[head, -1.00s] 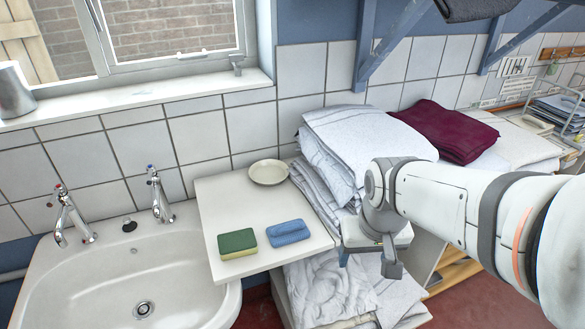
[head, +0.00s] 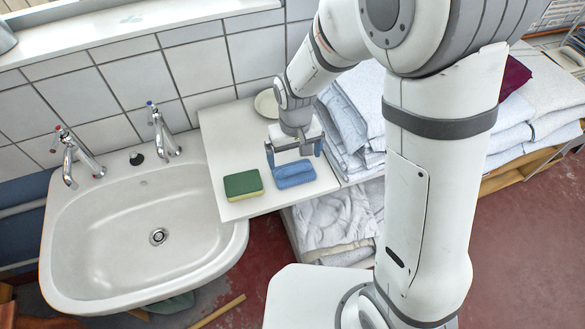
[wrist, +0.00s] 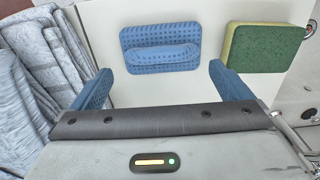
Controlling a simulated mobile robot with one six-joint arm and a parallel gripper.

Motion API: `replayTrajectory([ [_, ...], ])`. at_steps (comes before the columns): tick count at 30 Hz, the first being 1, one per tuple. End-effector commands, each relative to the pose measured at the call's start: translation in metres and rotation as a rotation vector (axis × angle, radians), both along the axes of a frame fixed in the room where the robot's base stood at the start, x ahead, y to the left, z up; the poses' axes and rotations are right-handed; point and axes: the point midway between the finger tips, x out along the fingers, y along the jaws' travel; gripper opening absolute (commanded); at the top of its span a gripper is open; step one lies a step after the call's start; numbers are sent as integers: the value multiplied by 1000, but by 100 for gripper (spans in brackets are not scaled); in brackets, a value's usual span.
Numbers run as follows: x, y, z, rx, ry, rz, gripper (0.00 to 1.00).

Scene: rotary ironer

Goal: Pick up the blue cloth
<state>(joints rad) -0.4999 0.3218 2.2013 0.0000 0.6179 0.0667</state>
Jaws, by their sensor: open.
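The blue cloth (head: 294,174) lies folded on the white counter board (head: 243,207), to the right of a green and yellow sponge (head: 243,185). My gripper (head: 294,153) is open and empty, above and just behind the cloth in the head view. In the wrist view the cloth (wrist: 161,48) lies flat ahead of the gap between my two blue fingers (wrist: 155,88), apart from both. The sponge (wrist: 255,47) is to the right of the cloth there, beyond the right finger.
A white sink (head: 150,235) with two taps stands left of the board. A pale dish (head: 266,103) sits at the board's back, partly hidden by my arm. Stacked folded linen (head: 350,105) stands to the right. More linen (head: 335,218) lies on a shelf below.

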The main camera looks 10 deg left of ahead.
Motion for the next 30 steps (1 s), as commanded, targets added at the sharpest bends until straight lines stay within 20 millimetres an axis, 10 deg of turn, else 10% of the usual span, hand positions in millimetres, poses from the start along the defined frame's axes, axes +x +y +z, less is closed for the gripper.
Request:
replayTrajectory([
  [16, -3, 2, -36, 0, 0, 4, 98],
  [30, -3, 2, -36, 0, 0, 5, 61],
])
